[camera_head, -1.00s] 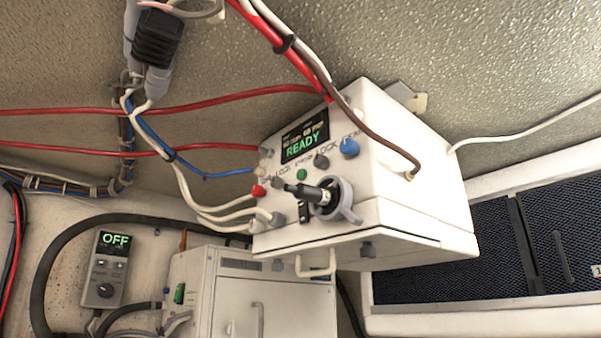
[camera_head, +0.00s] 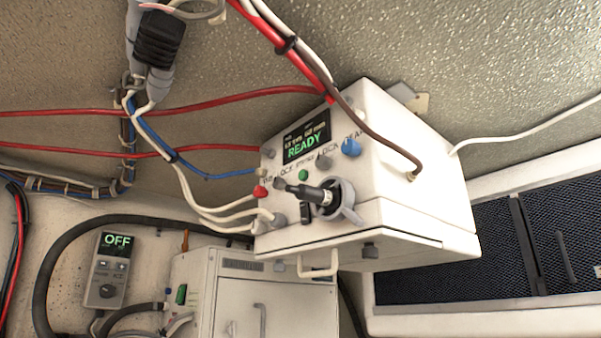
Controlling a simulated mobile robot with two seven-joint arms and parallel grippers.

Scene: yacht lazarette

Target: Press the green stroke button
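The green stroke button (camera_head: 303,175) is a small round button on the front panel of a white box (camera_head: 375,205) mounted high on the wall. It sits just below a dark display (camera_head: 306,143) that reads READY in green. A blue knob (camera_head: 351,148) and a grey knob (camera_head: 324,162) are to its right, and a red button (camera_head: 260,192) is to its lower left. A black-handled lever with a grey collar (camera_head: 340,200) sticks out just below the green button. Neither of my grippers is in view.
Red, white and brown cables (camera_head: 290,45) hang in front of the box's upper part. Blue and white cables (camera_head: 185,185) run to its left side. A controller reading OFF (camera_head: 110,268) and a lower white cabinet (camera_head: 250,300) are below left. A dark mesh panel (camera_head: 480,245) is at right.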

